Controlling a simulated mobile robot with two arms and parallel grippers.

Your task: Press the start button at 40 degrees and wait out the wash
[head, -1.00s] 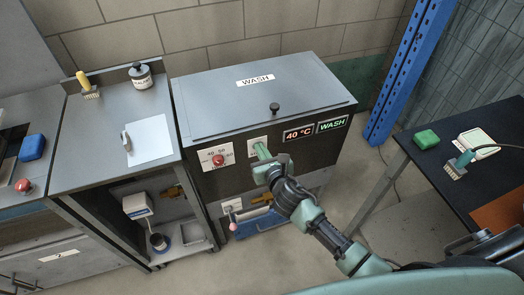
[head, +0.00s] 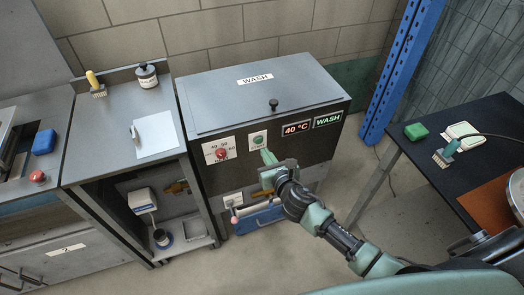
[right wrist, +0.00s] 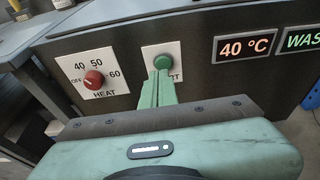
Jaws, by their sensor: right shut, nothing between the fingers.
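The wash machine (head: 270,95) has a closed grey lid marked WASH. Its green start button (head: 258,141) is on a white plate on the front; it also shows in the right wrist view (right wrist: 163,62). My right gripper (head: 266,156) is shut and empty, its tips just in front of and below the button, seemingly apart from it. The red HEAT knob (head: 221,153) is left of the button; its scale shows OFF, 40, 50, 60 in the right wrist view. The display (head: 297,128) reads 40 °C. The WASH sign (head: 328,120) is lit green. My left gripper is not in view.
A drawer or tray with a blue front (head: 258,217) is low under the machine. A counter (head: 115,130) with a brush, jar and paper stands left. A dark table (head: 425,160) with a green block and brush is right. A blue post (head: 405,75) stands behind.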

